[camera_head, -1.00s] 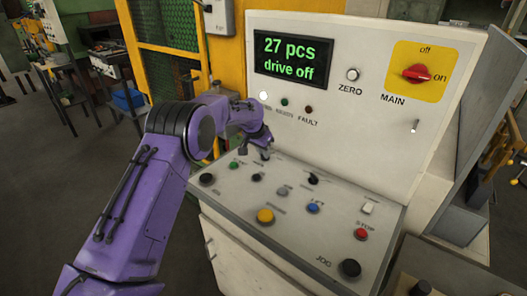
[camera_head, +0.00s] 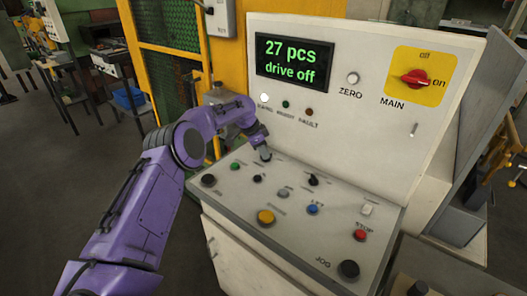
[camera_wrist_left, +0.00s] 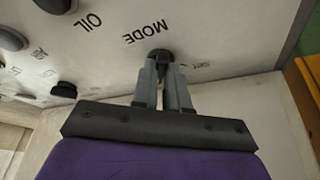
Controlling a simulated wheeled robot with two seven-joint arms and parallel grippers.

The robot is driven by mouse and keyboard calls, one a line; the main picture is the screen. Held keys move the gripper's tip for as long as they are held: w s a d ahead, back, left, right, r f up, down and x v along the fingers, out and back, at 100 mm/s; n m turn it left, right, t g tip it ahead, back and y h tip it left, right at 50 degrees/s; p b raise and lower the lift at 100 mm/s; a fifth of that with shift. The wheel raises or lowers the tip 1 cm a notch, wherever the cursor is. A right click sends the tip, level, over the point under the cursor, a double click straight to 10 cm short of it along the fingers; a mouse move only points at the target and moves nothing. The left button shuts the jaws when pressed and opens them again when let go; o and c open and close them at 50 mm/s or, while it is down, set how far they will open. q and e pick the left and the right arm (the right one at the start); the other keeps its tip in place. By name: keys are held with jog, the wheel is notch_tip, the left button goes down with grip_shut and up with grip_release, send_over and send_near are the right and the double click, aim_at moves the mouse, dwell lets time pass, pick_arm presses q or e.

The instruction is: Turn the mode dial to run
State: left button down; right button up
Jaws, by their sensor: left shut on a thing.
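The mode dial (camera_wrist_left: 160,56) is a small black knob beside the printed word MODE in the left wrist view. My left gripper (camera_wrist_left: 163,72) is shut on it, one grey finger on each side. The word "set" shows partly to the right of the dial. Other position marks, and where the dial points, I cannot make out. In the head view my left gripper (camera_head: 264,154) reaches down to the back left of the sloped control panel (camera_head: 245,217), and the dial is hidden there. My right gripper is not in view.
Several buttons and knobs stand close by, including a green button (camera_head: 235,166), a yellow one (camera_head: 266,217) and a black jog knob (camera_head: 348,269). A display (camera_head: 295,63) reads "27 pcs, drive off". The red main switch (camera_head: 415,78) is at upper right.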

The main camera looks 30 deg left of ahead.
pick_arm(q)
jog(key=shift+w+m+h, duration=0.1)
jog(key=shift+m+h, duration=0.2)
jog(key=shift+m, duration=0.6)
jog(key=c, duration=1.1)
grip_release()
jog(key=shift+c, duration=0.2)
jog(key=b+v, duration=0.1)
jog(key=v, duration=0.9)
jog(key=shift+w+r, duration=0.2)
jog(key=shift+r, duration=0.1)
jog(key=shift+a, duration=0.1)
